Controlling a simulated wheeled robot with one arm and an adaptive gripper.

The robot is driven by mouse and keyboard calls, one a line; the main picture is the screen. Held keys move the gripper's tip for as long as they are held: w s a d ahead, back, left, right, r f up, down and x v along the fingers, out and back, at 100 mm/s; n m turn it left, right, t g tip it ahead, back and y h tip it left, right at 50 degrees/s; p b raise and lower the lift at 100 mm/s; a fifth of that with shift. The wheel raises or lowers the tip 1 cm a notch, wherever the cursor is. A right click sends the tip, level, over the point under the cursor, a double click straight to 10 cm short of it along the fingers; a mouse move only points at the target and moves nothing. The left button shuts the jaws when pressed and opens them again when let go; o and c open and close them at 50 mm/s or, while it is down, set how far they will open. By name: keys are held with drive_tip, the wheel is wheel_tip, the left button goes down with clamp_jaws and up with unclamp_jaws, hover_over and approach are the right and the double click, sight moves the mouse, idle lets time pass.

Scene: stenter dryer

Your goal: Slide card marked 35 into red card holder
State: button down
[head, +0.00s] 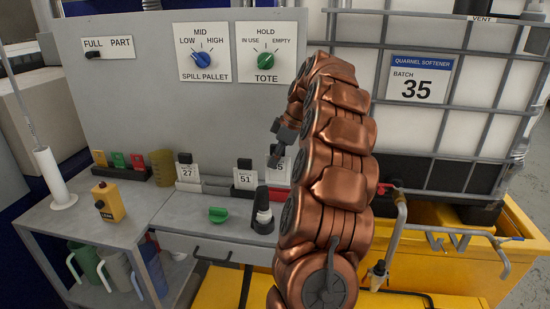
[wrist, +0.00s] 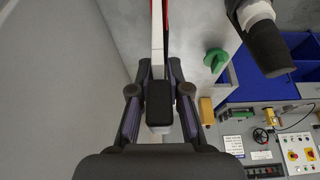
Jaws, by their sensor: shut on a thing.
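A white card (head: 279,175) with a partly visible number ending in 5 stands at the right of the card row; my arm hides its right part. My gripper (head: 277,155) is at its top edge, fingers pointing down. In the wrist view my gripper (wrist: 160,95) is shut on a thin thing seen edge-on, a white strip (wrist: 157,45) with red beside it; this fits the card. Small coloured plates, one of them red (head: 99,157), stand in a dark rack at the left. I cannot tell whether the card still touches its stand.
Cards marked 27 (head: 187,172) and 51 (head: 245,177) stand left of my gripper. A green knob (head: 218,215) and a dark-and-white bottle-like thing (head: 263,212) are in front. A yellow control box (head: 107,202) is on the left table. A tank (head: 440,125) labelled 35 stands right.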

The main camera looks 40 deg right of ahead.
sight(285, 156)
drive_tip(key=shift+f, duration=0.5)
drive_tip(key=shift+b, duration=1.1)
idle(1.3)
drive_tip(key=shift+f+b, duration=1.65)
drive_tip(key=shift+f, duration=0.65)
drive_tip(key=c, duration=1.1)
unclamp_jaws()
drive_tip(key=shift+o, duration=0.2)
drive_tip(key=shift+v, duration=3.3)
drive_tip(key=shift+s+r, duration=0.15)
drive_tip(key=shift+r, duration=0.25)
drive_tip(key=shift+r, duration=0.1)
